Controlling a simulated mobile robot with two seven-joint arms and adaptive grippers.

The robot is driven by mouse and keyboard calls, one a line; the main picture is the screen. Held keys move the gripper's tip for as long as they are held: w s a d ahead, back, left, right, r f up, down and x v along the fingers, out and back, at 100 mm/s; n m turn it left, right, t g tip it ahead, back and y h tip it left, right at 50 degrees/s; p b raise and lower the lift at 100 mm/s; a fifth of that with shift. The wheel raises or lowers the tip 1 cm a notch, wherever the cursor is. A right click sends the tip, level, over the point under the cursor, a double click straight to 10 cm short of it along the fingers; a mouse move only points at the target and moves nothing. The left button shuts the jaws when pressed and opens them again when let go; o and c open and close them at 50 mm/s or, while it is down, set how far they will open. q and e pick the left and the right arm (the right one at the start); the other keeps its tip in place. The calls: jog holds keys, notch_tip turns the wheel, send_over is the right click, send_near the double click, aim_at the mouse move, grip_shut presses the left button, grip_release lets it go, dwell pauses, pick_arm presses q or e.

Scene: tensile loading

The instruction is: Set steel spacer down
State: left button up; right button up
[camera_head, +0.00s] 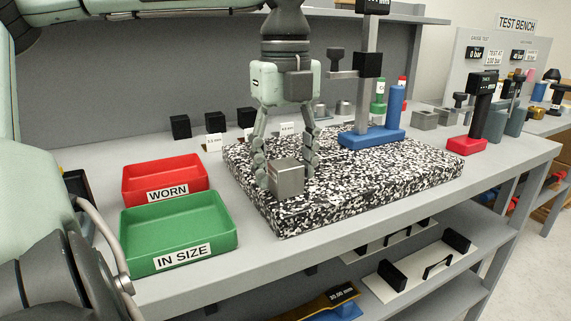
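The steel spacer (288,180) is a grey metal block near the front left part of the black-and-white speckled plate (350,190). My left gripper (286,178) points straight down over it, with one finger on each side. The fingers are closed in on the spacer's sides. Its bottom edge is at or very near the plate's surface; I cannot tell whether it bears on the plate. My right gripper is not in view.
A red WORN tray (165,174) and a green IN SIZE tray (178,228) stand left of the plate. A gauge stand with a blue base (372,137) is on the plate's back right. Small black blocks (213,121) line the back. The plate's right front is clear.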

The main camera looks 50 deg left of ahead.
aim_at(285, 164)
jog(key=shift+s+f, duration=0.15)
pick_arm(q)
jog(key=shift+r, duration=0.1)
notch_tip(285, 164, up, 2)
jog(key=shift+w+r, duration=0.1)
notch_tip(285, 164, up, 10)
jog(key=shift+p, duration=0.3)
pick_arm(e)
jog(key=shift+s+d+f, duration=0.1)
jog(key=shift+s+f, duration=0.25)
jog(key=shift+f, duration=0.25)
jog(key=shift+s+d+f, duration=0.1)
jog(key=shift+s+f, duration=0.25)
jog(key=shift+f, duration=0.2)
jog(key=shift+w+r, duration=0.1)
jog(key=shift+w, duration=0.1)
